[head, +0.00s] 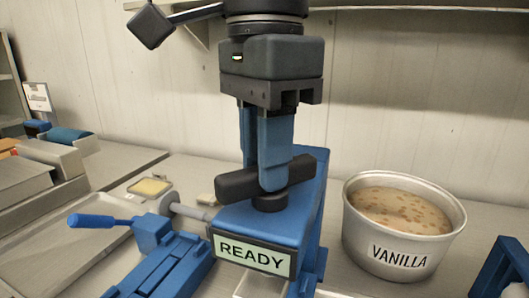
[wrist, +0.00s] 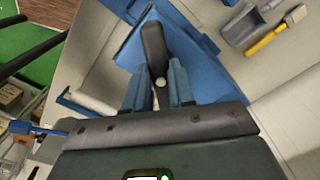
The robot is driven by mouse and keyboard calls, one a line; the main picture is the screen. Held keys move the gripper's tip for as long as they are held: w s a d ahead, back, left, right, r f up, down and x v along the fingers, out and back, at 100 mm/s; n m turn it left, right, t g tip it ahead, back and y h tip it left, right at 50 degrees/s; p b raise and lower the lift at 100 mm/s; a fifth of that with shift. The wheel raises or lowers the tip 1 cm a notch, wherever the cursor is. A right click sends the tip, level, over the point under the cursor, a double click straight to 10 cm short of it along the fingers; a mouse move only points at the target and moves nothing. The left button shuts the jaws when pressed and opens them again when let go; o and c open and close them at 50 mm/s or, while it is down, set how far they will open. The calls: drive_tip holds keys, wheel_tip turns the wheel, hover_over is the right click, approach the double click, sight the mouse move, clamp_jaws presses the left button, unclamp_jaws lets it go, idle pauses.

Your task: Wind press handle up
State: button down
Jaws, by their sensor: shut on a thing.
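The press handle is a black bar (head: 235,183) on a round black hub, on top of the blue press (head: 310,215) with the READY sign (head: 251,257). My gripper (head: 270,172) points straight down over it. Its blue fingers are shut on the bar near its middle, above the hub, and hide part of it. In the wrist view, one end of the bar (wrist: 153,42) sticks out past the fingers of my gripper (wrist: 160,82). The bar lies level, slanting slightly across the top of the press.
A metal pot marked VANILLA (head: 400,262) stands close to the right of the press. A blue crank (head: 97,221) and a metal tray (head: 60,250) are at the left. A shelf (head: 420,8) runs along the back wall. A yellow-handled brush (wrist: 270,36) shows in the wrist view.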

drive_tip(key=c, duration=1)
unclamp_jaws()
drive_tip(key=shift+o, duration=0.2)
drive_tip(key=shift+r, duration=0.1)
wheel_tip(320, 180, up, 8)
drive_tip(key=shift+f, duration=0.2)
